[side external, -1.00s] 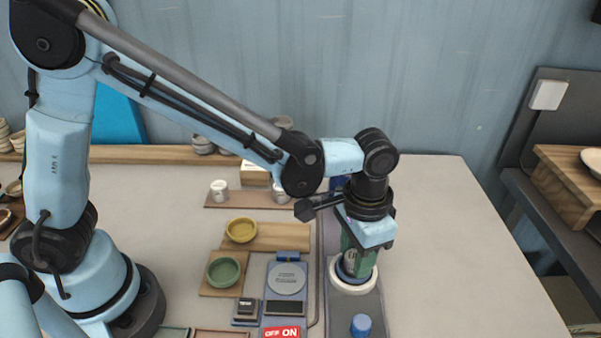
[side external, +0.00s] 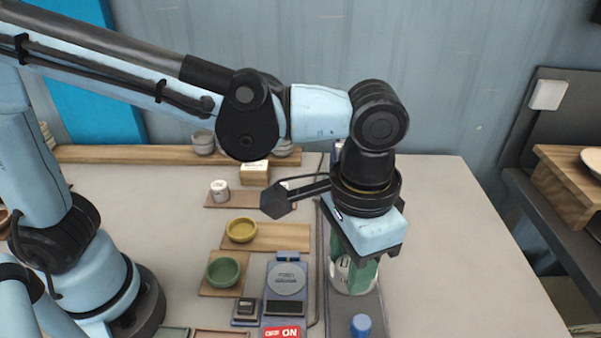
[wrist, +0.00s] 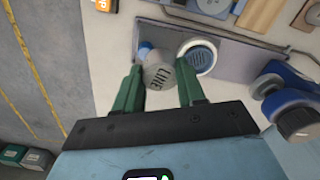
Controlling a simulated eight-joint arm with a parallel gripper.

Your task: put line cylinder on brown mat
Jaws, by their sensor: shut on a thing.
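The line cylinder (wrist: 158,76) is pale with dark "LINE" lettering, seen between my green fingers in the wrist view. My gripper (wrist: 160,92) is shut on it. In the side view my gripper (side external: 354,262) hangs over the long grey tray, and the cylinder (side external: 340,272) shows partly between the fingers. I cannot tell the height of its base above the tray. A reddish-brown mat (side external: 232,204) lies further back to the left, with a small white cup on it. Lighter wooden boards lie nearer, so which one is the brown mat is not certain.
The grey tray (side external: 340,318) also bears a blue cylinder (side external: 360,325) and a white round piece (wrist: 197,57). A yellow bowl (side external: 242,229), a green bowl (side external: 223,271) and a scale (side external: 286,281) stand to the left. The table on the right is clear.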

